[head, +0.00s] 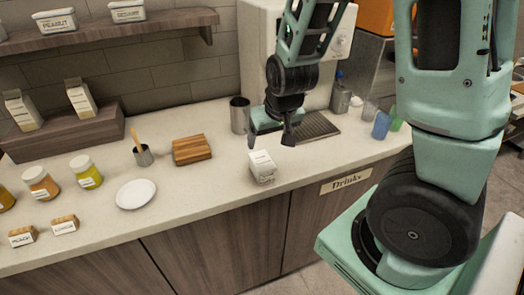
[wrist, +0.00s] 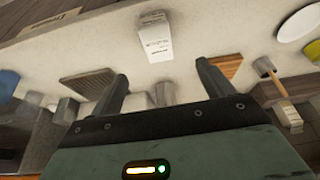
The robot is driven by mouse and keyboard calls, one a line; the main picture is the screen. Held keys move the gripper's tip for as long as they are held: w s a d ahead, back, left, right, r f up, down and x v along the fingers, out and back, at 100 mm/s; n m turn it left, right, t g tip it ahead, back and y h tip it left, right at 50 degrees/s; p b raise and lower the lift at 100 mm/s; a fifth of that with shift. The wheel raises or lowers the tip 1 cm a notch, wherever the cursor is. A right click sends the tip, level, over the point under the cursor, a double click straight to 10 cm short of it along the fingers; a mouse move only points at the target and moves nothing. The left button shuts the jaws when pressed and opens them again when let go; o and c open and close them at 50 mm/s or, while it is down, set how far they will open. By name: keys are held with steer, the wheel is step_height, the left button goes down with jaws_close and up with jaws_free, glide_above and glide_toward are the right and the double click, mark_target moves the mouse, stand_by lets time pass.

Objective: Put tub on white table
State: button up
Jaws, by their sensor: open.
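Two white tubs with labels, one reading PEANUT (head: 58,21) and one further right (head: 127,11), stand on the upper wall shelf in the head view. A white carton with a printed label (head: 262,168) stands on the pale counter (head: 215,195), near its front edge. The carton also shows at the top middle of the wrist view (wrist: 155,38). My gripper (head: 270,133) is open and empty, above the counter just behind the carton. Its fingers also show in the wrist view (wrist: 163,72), apart from the carton. I cannot pick out a separate white table for certain.
A white plate (head: 136,194), wooden board (head: 192,149), utensil cup (head: 144,155) and several jars (head: 86,171) stand left on the counter. A metal canister (head: 240,115) and drip tray (head: 312,128) are behind my gripper. Cups (head: 381,126) stand at the right.

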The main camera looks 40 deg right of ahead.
steer(key=d, duration=0.1)
glide_toward(262, 160)
steer(key=x, duration=0.6)
steer(key=shift+d+f, duration=0.25)
steer(key=shift+f, duration=0.1)
steer(key=shift+p+x, duration=1)
steer(key=shift+x, duration=1.75)
steer(key=shift+w+a+f, duration=0.1)
steer(key=shift+a+f, duration=0.05)
steer(key=shift+f, duration=0.1)
steer(key=c, duration=1.2)
steer(key=shift+c, duration=0.8)
